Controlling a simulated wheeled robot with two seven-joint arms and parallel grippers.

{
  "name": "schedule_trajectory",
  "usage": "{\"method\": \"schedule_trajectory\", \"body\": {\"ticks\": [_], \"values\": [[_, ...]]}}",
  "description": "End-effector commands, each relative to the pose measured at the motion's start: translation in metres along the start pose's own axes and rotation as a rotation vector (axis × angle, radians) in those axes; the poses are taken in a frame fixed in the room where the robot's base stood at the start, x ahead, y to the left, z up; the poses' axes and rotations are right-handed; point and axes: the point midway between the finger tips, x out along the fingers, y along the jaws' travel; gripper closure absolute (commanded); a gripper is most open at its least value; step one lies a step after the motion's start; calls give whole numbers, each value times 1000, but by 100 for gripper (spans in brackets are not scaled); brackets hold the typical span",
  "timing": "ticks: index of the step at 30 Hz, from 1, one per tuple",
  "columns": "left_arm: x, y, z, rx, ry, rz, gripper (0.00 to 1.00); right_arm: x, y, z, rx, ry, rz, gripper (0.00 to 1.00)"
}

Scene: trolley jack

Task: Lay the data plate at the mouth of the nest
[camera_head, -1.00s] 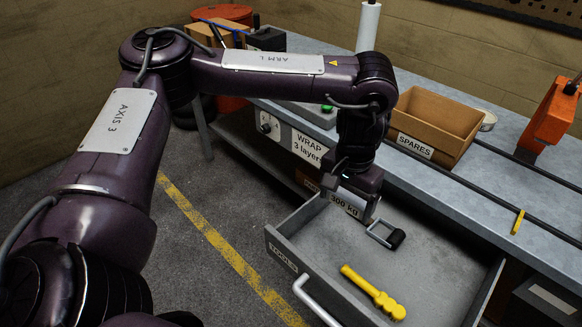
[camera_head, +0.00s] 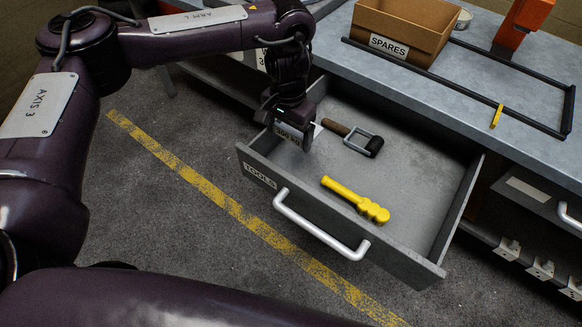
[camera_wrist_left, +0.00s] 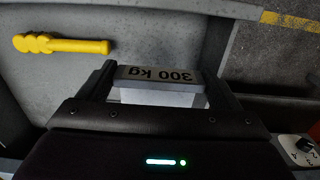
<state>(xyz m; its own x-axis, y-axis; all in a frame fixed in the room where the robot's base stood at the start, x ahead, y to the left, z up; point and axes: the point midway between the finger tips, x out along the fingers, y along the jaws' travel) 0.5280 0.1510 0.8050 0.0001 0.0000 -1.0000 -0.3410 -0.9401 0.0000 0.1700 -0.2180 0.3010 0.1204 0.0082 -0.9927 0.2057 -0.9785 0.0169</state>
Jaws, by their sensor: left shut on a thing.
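My right gripper is out of view.
The drawer holds a yellow-handled tool (camera_head: 355,198) and a roller (camera_head: 372,146). A cardboard spares box (camera_head: 402,28) stands on the bench (camera_head: 480,60). A yellow marker (camera_head: 496,116) lies by the frame, and an orange post (camera_head: 520,25) stands behind. The drawer handle (camera_head: 320,228) juts forward.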

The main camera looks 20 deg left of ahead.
Motion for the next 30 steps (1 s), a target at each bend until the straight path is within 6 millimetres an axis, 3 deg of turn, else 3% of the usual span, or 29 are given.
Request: {"method": "schedule_trajectory", "body": {"ticks": [1,3,10,21,25,30], "values": [[21,1,1,-1,-5,4,38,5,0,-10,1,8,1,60],[40,1,1,-3,-5,3,38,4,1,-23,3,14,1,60],[87,0,0,1,-2,-1,38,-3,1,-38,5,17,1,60],[121,0,1,0,-3,0,38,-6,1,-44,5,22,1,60],[137,0,0,-1,-2,0,38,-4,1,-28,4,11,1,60],[141,0,0,0,1,0,38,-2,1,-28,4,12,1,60]]}}
